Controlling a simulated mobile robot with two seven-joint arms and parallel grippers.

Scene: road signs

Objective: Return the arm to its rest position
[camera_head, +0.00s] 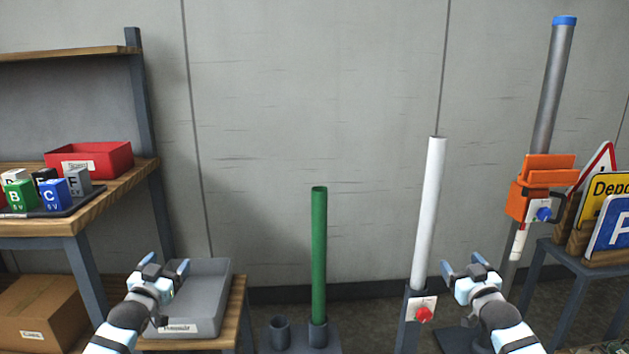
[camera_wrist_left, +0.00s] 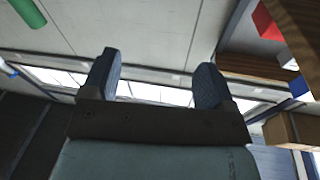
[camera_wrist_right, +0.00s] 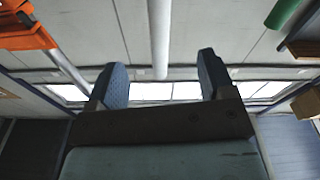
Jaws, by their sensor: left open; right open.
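My left gripper (camera_head: 163,270) is in the head view at the lower left, in front of the grey bin. Its two fingers stand apart with nothing between them, as the left wrist view (camera_wrist_left: 157,85) also shows. My right gripper (camera_head: 463,272) is at the lower right, just right of the white post. Its fingers are apart and empty, also in the right wrist view (camera_wrist_right: 160,80). Both arms come up from the bottom edge in similar raised poses.
A grey bin (camera_head: 205,318) sits on a low wooden bench. A green post (camera_head: 319,250) and a white post (camera_head: 429,210) stand upright in the middle. At right are a grey pole with an orange clamp (camera_head: 540,190) and several signs (camera_head: 607,225). Shelves with a red bin (camera_head: 105,157) stand left.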

